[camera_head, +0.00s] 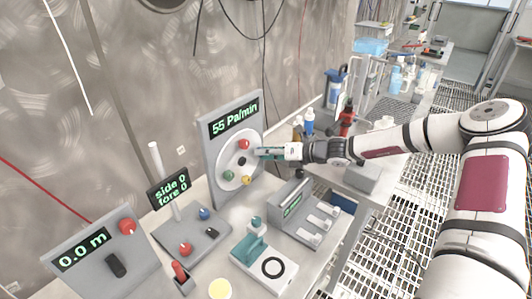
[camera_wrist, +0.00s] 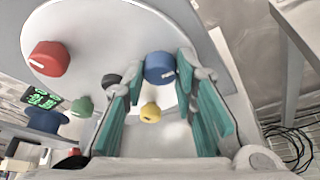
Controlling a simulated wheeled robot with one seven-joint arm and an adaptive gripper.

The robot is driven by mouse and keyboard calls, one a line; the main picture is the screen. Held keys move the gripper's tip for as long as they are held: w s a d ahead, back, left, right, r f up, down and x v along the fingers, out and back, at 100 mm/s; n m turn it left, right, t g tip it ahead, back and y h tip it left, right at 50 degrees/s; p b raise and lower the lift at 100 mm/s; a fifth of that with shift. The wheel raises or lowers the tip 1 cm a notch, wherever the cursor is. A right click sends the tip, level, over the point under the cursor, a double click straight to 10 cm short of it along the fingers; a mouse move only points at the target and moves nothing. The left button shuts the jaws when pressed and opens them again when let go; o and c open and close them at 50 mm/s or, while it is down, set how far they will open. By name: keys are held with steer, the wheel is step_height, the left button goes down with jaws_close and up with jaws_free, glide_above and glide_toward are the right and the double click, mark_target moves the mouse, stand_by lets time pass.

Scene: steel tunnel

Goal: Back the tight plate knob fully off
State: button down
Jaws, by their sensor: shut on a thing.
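A round pale plate (camera_head: 227,172) is on the upright grey panel (camera_head: 212,137) whose display reads 55 Pa/min. It carries a red knob (camera_head: 244,144), a black centre knob (camera_head: 242,161), a green knob (camera_head: 228,175) and a yellow knob (camera_head: 246,180). My gripper (camera_head: 262,153) reaches the plate's right side. In the wrist view its teal fingers are shut on a blue knob (camera_wrist: 159,67), one on each side. The blue knob is hidden behind the fingers in the head view. The wrist view also shows the red knob (camera_wrist: 48,59) and yellow knob (camera_wrist: 150,112).
Below the plate, the bench holds a teal-topped device (camera_head: 262,262) and a grey box with several switches (camera_head: 305,215). A 0.0 m panel (camera_head: 105,255) and a side/fore display (camera_head: 168,188) stand to the left. Bottles (camera_head: 346,118) stand behind my gripper.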

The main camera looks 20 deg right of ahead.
steer(key=shift+s+r+p, duration=0.1)
steer(key=shift+p, duration=0.2)
steer(key=n+t+h+p, duration=0.1)
steer(key=n+h+p, duration=0.1)
steer(key=n+p, duration=0.2)
steer(key=n+t+h+p, duration=0.2)
steer(key=n+p, duration=0.2)
steer(key=p, duration=0.1)
steer(key=n+t+h+p, duration=0.2)
steer(key=n+p, duration=0.2)
steer(key=shift+s+a+f+n+p, duration=0.1)
steer(key=shift+a+f+n+p, duration=0.1)
steer(key=shift+a+n+p, duration=0.15)
stand_by(0.3)
steer(key=shift+s+a+t, duration=0.1)
steer(key=shift+t, duration=0.3)
